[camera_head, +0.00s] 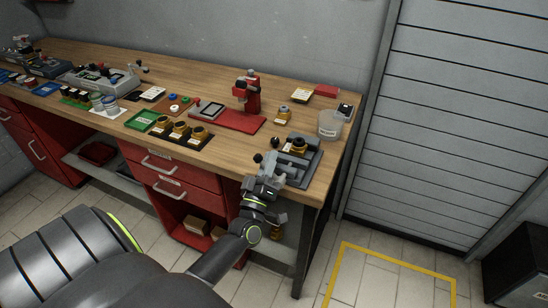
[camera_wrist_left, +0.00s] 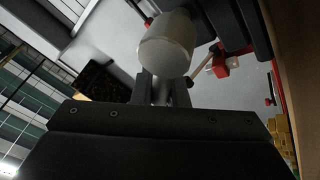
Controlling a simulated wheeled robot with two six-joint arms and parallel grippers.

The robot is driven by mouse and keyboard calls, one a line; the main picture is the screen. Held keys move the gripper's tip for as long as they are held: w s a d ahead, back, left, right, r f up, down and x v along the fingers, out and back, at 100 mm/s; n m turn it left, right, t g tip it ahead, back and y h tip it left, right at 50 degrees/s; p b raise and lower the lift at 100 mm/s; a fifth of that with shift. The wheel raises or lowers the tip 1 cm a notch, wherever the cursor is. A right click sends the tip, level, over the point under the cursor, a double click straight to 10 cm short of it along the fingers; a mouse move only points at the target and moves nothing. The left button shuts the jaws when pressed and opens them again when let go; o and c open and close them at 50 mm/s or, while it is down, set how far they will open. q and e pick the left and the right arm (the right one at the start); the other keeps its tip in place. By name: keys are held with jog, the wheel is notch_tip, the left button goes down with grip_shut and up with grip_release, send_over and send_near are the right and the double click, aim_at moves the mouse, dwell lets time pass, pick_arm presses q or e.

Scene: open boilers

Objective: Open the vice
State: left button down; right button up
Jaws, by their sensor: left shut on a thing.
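The grey vice (camera_head: 304,166) sits at the front right corner of the wooden bench, with a brass-coloured round part (camera_head: 298,145) in it. Its handle bar has dark knobs (camera_head: 258,157) and reaches out at its left front side. My left gripper (camera_head: 266,172) is at this handle, by the bench's front edge, and is shut on it. In the left wrist view a pale rounded knob (camera_wrist_left: 167,45) stands at the tips of my left gripper's fingers (camera_wrist_left: 163,88). The exact grip is too small to tell in the head view. My right gripper is out of view.
A clear tub (camera_head: 331,124) stands behind the vice. A red stand (camera_head: 247,95) and a row of brass-topped parts (camera_head: 180,129) are to the left. Red drawers (camera_head: 175,182) lie under the bench front. Yellow floor tape (camera_head: 400,256) marks clear floor at right.

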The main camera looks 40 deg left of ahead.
pick_arm(q)
jog(key=shift+s+a+f+n+g+y+p, duration=0.1)
jog(key=shift+a+f+n+g+y+p, duration=0.2)
jog(key=shift+n+y, duration=0.7)
jog(key=shift+s+a+f+n+g+y+p, duration=0.1)
jog(key=shift+a+f+n+g+y, duration=0.3)
jog(key=shift+n, duration=1.1)
jog(key=shift+d+f, duration=0.1)
jog(key=c, duration=1.4)
grip_release()
jog(key=shift+c, duration=0.2)
jog(key=b+v, duration=0.7)
jog(key=v, duration=1)
jog(key=shift+s+b, duration=0.2)
jog(key=shift+b, duration=0.1)
